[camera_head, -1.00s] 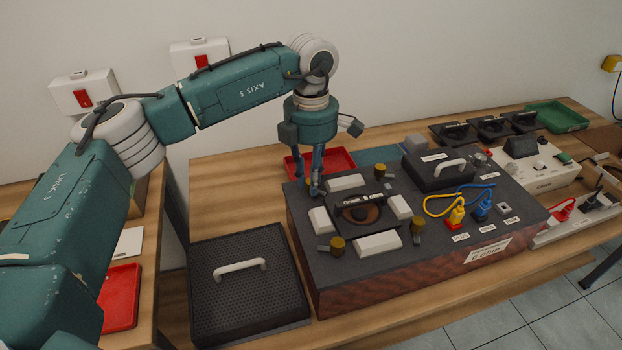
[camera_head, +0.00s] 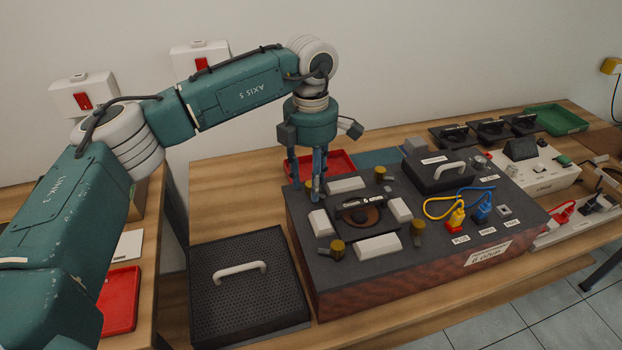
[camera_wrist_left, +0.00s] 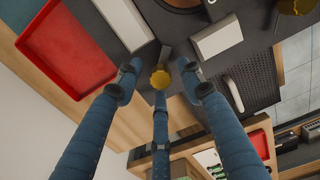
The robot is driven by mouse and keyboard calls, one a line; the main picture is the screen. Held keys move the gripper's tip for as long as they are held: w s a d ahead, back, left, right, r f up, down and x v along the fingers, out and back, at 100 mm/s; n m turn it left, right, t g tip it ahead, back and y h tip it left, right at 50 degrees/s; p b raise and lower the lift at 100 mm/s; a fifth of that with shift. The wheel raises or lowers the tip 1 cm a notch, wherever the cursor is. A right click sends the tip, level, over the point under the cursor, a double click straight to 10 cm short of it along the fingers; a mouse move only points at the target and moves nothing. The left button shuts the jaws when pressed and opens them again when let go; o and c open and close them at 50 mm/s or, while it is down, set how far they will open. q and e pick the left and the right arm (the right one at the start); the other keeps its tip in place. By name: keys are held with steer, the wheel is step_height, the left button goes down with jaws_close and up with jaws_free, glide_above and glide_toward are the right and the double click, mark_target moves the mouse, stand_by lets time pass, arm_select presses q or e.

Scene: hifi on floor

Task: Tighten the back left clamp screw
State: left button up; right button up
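The back left clamp screw shows as a brass knob (camera_wrist_left: 160,79) in the wrist view; in the head view it is hidden behind my fingers. My left gripper (camera_head: 308,192) points down at the back left corner of the dark fixture box (camera_head: 332,275). In the wrist view its three fingers (camera_wrist_left: 158,80) stand around the knob, with visible gaps between tips and knob. Other brass clamp screws stand at front left (camera_head: 337,249), front right (camera_head: 418,228) and back right (camera_head: 380,172), around a dark plate with a round opening (camera_head: 351,217). My right gripper is not in view.
White blocks (camera_head: 377,247) surround the plate. A red tray (camera_head: 335,161) lies behind the box. A black perforated lid with a handle (camera_head: 243,308) is at left. Yellow and blue plugs (camera_head: 456,217) and a smaller black box (camera_head: 440,176) are at right.

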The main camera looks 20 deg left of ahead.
arm_select(q)
step_height(320, 180, up, 12)
stand_by(0.5)
